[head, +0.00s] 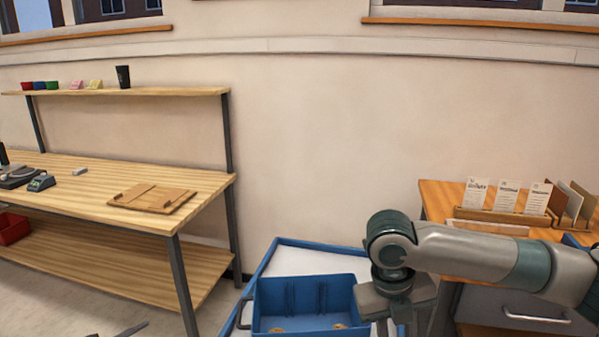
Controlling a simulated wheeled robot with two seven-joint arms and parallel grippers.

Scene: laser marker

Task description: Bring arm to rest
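My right arm comes in from the right, and its wrist bends down beside the blue bin (305,292). My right gripper (397,312) hangs at the bin's right side, in front of the cabinet. Its fingertips are not clearly visible, so I cannot tell whether it is open or touches the bin. Small dark tips show at the bottom edge on the left and seem to be my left gripper (115,332). Most of it is cut off by the frame.
The blue bin stands on a blue-edged cart (262,262) and holds a few tan pieces. A wooden workbench (95,180) with a shelf (170,91) is at left. A wooden-topped cabinet (432,200) with cards is at right. Bare wall lies between them.

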